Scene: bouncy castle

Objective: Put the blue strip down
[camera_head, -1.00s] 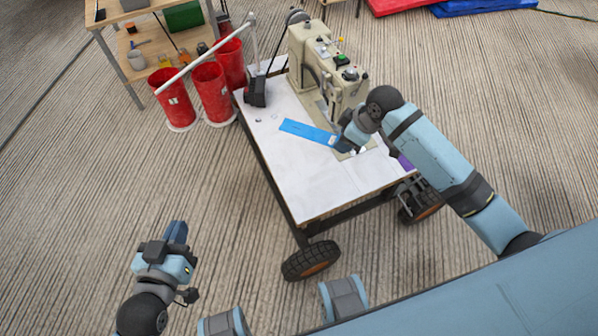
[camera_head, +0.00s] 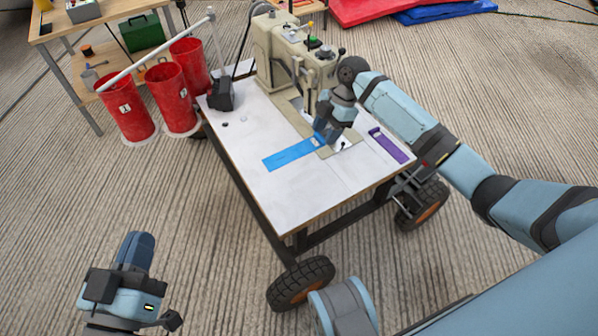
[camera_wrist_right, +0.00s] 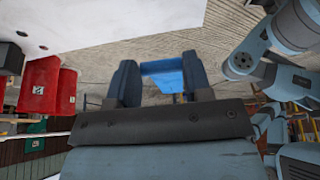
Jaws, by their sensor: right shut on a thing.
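The blue strip (camera_head: 290,154) shows flat over the white table top, in front of the sewing machine (camera_head: 290,50). Its free end points to the lower left. My right gripper (camera_head: 322,136) is shut on its other end, beside the machine's needle area. In the right wrist view the strip (camera_wrist_right: 163,67) spans the space between the two fingers (camera_wrist_right: 160,84). I cannot tell whether the strip touches the table. My left gripper (camera_head: 136,250) is over the floor at the lower left, away from the table, seen from a side that hides any gap between its fingers.
A purple strip (camera_head: 389,145) lies on the table's right side. The white table (camera_head: 300,200) has bare room at its front and left. Red buckets (camera_head: 128,108) and a wooden shelf (camera_head: 75,30) stand at the left. A black device (camera_head: 221,95) sits at the table's left edge.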

